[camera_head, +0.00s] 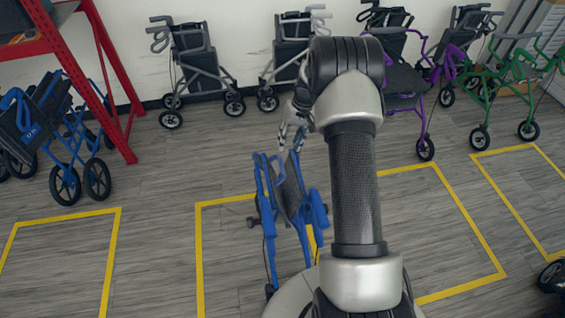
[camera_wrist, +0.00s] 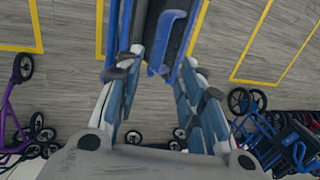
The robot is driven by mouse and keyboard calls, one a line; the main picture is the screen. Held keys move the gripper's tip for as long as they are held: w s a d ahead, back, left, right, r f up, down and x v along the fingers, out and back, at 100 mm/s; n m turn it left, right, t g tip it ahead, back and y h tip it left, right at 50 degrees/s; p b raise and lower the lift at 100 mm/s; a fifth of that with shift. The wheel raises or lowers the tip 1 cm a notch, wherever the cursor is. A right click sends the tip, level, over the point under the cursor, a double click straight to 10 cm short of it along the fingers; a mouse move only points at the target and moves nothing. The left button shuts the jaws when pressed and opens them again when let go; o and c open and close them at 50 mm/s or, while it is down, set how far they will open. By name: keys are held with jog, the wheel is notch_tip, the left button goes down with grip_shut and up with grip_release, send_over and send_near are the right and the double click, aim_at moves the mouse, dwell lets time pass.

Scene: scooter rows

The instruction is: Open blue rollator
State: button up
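A blue rollator (camera_head: 266,195) stands near the middle of the head view, inside a yellow floor outline. It looks narrow, with its side frames close together, and my arm hides part of its right side. My gripper (camera_head: 290,142) is over its upper end, pointing down. In the wrist view the fingers of my gripper (camera_wrist: 160,68) are spread apart, with a clear gap between them. Blue parts of the rollator (camera_wrist: 172,35) show at and just beyond the fingertips. I cannot tell whether the fingers touch it.
Another blue rollator (camera_head: 62,135) stands at the left by a red rack (camera_head: 105,75). Grey rollators (camera_head: 197,62) stand along the wall, with a purple one (camera_head: 425,105) and a green one (camera_head: 505,75) at the right. Yellow outlines (camera_head: 112,250) mark bare floor on both sides.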

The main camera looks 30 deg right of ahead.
aim_at(282, 164)
jog(key=b+x, duration=0.2)
jog(key=x, duration=0.9)
jog(key=shift+c, duration=0.4)
grip_shut()
